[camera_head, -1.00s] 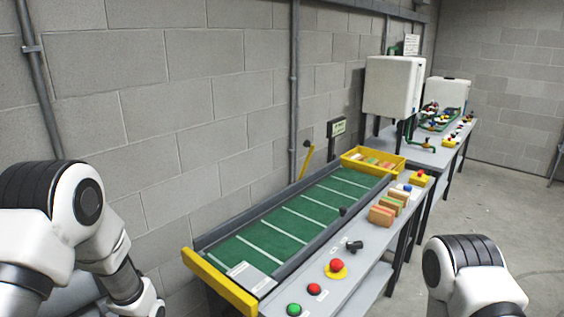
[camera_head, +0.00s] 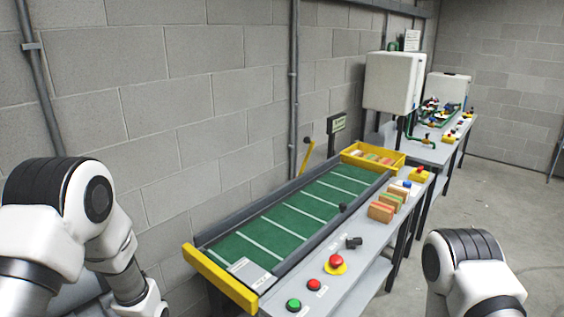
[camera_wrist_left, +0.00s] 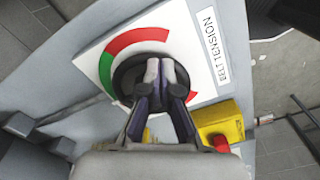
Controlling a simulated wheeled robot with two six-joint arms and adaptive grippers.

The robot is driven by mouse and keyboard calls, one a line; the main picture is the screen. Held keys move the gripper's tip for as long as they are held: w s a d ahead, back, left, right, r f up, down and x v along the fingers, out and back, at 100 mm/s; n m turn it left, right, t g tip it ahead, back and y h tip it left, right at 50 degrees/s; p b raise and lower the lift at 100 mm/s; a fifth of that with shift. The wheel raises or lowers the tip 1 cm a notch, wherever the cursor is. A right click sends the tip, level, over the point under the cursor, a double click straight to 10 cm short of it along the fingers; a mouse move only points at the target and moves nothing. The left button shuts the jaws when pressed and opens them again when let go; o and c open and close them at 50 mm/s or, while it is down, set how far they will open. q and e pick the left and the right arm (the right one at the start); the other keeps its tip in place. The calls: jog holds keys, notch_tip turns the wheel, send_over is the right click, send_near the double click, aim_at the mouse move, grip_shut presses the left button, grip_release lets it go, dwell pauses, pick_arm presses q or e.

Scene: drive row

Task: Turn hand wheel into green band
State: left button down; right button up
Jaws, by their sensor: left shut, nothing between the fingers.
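The left wrist view shows a dark round hand wheel (camera_wrist_left: 127,75) in front of a white dial plate (camera_wrist_left: 182,28) labelled BELT TENSION. A red band (camera_wrist_left: 135,38) runs along the top of the dial, and the green band (camera_wrist_left: 105,70) is at its left. More red shows at the lower right. My left gripper (camera_wrist_left: 160,68) is shut with nothing between its fingers. Its fingertips overlap the wheel's middle; I cannot tell whether they touch it. The fingers hide part of the wheel, and I cannot make out a pointer. My right gripper is out of view.
A yellow box with a red button (camera_wrist_left: 221,142) sits close to the right of my left gripper. In the head view, a green conveyor belt (camera_head: 300,208) runs along the wall. Its bench holds push buttons (camera_head: 336,261) and blocks (camera_head: 380,212). Floor is free at the right.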

pick_arm(q)
jog(key=shift+d+r, duration=0.2)
notch_tip(320, 180, up, 6)
jog(key=p, duration=0.5)
jog(key=shift+f, duration=0.15)
